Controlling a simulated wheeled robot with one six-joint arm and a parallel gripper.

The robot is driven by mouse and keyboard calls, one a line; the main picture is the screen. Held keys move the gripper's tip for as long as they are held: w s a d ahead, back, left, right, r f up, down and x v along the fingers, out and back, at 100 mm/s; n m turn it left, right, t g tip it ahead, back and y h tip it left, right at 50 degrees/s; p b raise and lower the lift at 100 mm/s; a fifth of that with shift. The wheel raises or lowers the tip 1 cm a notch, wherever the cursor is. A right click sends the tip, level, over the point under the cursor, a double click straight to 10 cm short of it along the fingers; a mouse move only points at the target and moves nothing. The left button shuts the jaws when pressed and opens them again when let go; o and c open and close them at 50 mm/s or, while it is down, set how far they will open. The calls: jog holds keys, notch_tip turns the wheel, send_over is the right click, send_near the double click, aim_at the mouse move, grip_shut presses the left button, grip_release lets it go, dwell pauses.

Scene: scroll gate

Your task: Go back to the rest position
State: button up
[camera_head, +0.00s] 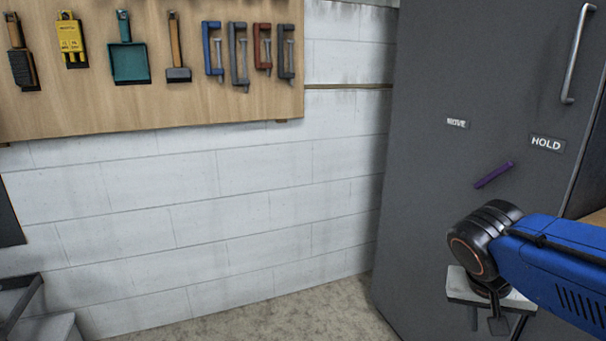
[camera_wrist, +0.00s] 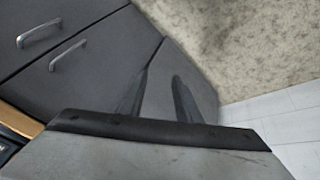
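My gripper shows at the lower right of the head view (camera_head: 500,326), below my blue arm and black wrist joint, partly cut off by the picture's bottom edge. In the wrist view, its two dark fingers (camera_wrist: 162,85) stand apart with a gap between them. Nothing is seen between them. The grey gripper body fills the bottom of that view. In the head view the gripper hangs in front of a tall grey cabinet (camera_head: 440,60); whether they touch cannot be told.
The cabinet bears a metal handle (camera_head: 574,60), a HOLD label (camera_head: 546,143), another small label (camera_head: 457,123) and a purple bar (camera_head: 493,175). A pegboard (camera_head: 100,110) with tools hangs on the white wall. Drawer handles (camera_wrist: 40,33) show in the wrist view. Floor (camera_head: 270,318) left of the cabinet is clear.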

jog(key=s+a+f+n+t+y, duration=0.2)
jog(key=s+a+n+y, duration=0.1)
jog(key=a+n, duration=0.3)
jog(key=shift+a+f+y, duration=0.2)
jog(key=shift+a+y, duration=0.4)
jog(key=shift+y, duration=0.2)
jog(key=shift+s, duration=0.1)
dwell(1.2)
